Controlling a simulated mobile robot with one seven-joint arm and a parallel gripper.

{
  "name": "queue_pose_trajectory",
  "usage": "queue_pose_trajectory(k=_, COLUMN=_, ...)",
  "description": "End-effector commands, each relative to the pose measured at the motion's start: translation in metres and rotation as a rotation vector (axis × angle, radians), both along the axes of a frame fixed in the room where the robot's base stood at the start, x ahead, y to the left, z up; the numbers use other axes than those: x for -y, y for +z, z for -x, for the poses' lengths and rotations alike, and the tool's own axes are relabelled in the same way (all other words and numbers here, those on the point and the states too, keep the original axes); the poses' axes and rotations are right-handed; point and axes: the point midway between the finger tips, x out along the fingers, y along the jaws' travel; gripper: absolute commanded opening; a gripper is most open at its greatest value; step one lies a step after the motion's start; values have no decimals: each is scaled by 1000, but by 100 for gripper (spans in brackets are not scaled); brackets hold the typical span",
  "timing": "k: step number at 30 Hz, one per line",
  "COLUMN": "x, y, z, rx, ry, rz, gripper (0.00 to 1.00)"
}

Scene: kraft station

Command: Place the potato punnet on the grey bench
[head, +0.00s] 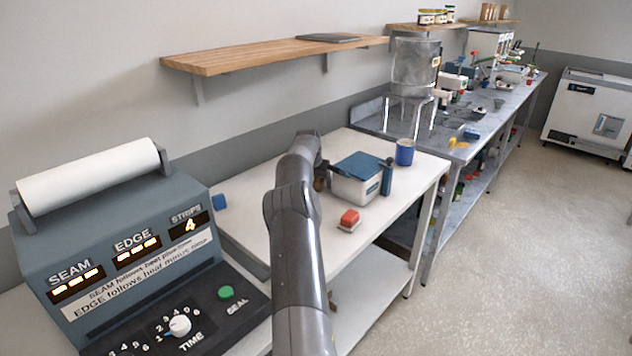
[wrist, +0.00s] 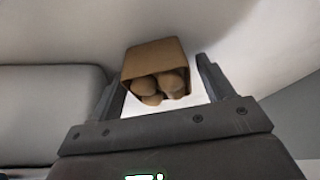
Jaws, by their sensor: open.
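The potato punnet (wrist: 157,53), a brown open box with several potatoes showing at its mouth, stands on a pale surface in the wrist view. My gripper (wrist: 158,76) is open, with one finger on either side of the punnet; contact cannot be made out. In the head view only a small brown part of the punnet (head: 319,184) shows beside my arm on the white table (head: 268,232); my arm hides the jaws there. The grey metal bench (head: 472,148) runs along the wall beyond that table.
A sealing machine (head: 120,240) fills the left.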

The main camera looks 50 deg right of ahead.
Motion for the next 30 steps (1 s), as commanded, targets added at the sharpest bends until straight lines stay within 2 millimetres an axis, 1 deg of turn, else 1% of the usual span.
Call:
queue_pose_trajectory(k=5, x=0, y=2, z=0, rx=0, ry=0, rz=1, gripper=74)
queue_pose_trajectory(k=8, x=-2, y=8, z=0, rx=2, ry=0, rz=1, gripper=74)
queue_pose_trajectory(k=14, x=-14, y=39, z=4, rx=3, ry=2, rz=2, gripper=74)
queue_pose_trajectory(k=21, x=-31, y=86, z=12, rx=2, ry=1, rz=1, gripper=74)
queue_pose_trajectory(k=24, x=-37, y=99, z=15, rx=1, ry=1, rz=1, gripper=74)
queue_pose_trajectory(k=30, x=-42, y=113, z=17, rx=0, ry=0, rz=0, gripper=74)
